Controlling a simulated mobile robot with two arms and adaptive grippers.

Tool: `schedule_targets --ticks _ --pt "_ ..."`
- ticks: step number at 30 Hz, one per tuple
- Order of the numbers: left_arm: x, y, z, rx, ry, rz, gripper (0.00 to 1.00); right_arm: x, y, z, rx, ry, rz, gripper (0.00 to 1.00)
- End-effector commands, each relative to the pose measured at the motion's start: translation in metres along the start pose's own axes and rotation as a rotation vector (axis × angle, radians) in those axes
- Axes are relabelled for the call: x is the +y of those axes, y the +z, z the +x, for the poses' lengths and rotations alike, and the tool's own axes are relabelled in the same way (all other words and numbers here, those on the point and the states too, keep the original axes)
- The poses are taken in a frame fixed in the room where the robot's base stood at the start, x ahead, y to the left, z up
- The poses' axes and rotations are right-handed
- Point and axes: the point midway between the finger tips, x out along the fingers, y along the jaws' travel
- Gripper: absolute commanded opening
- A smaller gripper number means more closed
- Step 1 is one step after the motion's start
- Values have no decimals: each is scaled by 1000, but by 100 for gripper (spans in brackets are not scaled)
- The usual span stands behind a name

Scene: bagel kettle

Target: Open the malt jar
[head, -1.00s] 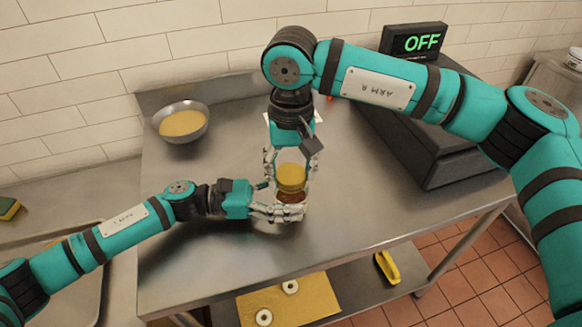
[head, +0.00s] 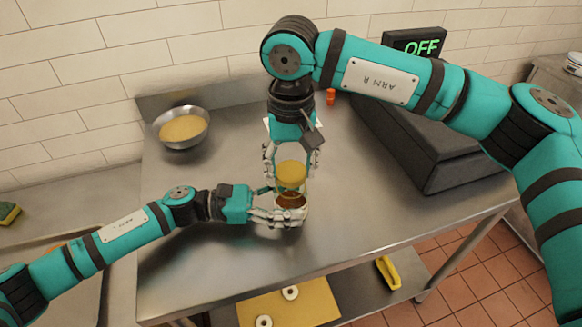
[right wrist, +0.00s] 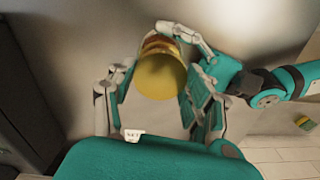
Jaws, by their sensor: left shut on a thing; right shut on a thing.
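The malt jar (head: 291,201) is a small glass jar with brown contents, near the middle of the steel table. Its round gold lid (head: 291,173) is above it and also shows in the right wrist view (right wrist: 161,77). My left gripper (head: 284,214) is shut around the jar's body from the left and hides part of it. My right gripper (head: 291,168) points down from above, its fingers shut on the lid. A clear band shows between the lid and the brown contents; I cannot tell whether the lid still touches the jar's rim.
A metal bowl (head: 183,127) of yellow stuff stands at the back left. A dark box (head: 440,150) and an OFF display (head: 414,43) are at the right. A small orange item (head: 331,97) lies behind. A yellow board (head: 315,303) with rings is on the lower shelf. The table's front is clear.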

Motion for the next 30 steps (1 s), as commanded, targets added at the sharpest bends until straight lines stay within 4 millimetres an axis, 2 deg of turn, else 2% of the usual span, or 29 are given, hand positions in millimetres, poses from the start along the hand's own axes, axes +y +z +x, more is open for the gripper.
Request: schedule_targets --ticks 9,19,26,27,30 --pt "0 -1 0 1 0 -1 0 0 0 -2 1 0 0 13" --pt "0 -1 0 1 0 -1 0 0 0 -37 1 -1 0 13" --pt "0 -1 0 1 -1 -2 0 0 0 -40 -1 0 0 13" --pt "0 -1 0 1 -1 -2 65 0 0 -40 -1 0 0 13" --pt "0 -1 0 1 0 -1 78 0 0 -40 0 0 0 13"
